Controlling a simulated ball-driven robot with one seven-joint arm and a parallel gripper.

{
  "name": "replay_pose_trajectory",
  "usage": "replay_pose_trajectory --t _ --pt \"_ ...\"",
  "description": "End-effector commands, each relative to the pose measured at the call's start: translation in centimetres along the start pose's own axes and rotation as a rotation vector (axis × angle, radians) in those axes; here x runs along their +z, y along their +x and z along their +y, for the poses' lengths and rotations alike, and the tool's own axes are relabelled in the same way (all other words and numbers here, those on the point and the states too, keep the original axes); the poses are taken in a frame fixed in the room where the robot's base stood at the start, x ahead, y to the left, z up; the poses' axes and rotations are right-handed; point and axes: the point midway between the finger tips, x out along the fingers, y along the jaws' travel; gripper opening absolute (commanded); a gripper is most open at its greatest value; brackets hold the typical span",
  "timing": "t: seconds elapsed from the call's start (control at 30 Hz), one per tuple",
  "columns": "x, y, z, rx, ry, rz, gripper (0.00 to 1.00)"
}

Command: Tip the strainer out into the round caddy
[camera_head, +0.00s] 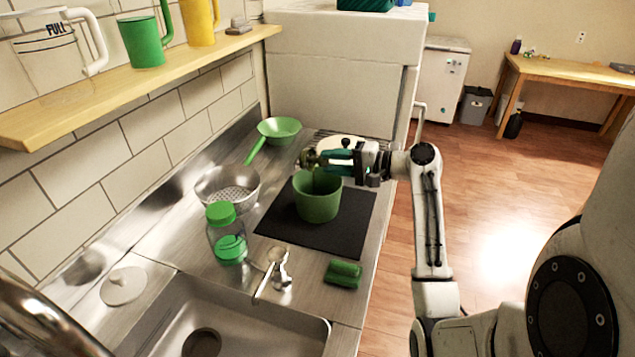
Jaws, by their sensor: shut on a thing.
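The round caddy (318,207) is a green, open-topped tub standing upright on a black mat (355,213). My gripper (322,158) is above the caddy's rim, reaching in from the right. It is shut on a small, dark, mottled thing (309,159), which appears to be the strainer, seen tilted at the caddy's upper left. The fingers partly hide it, and its contents are too small to tell. The caddy's inside is mostly hidden by its front wall.
A metal colander (228,190), a green-lidded jar (226,240) and a green pan-like strainer (279,130) stand left of the mat. A green sponge (343,273) lies in front. The sink (250,318) is nearest. A shelf (150,85) with mugs overhangs the left.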

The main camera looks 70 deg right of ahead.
Motion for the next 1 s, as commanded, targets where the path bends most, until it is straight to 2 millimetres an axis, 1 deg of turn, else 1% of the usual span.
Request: replay_pose_trajectory --t 1.0 --pt "0.01 -0.25 0.83 -0.112 0.000 0.000 0.02"
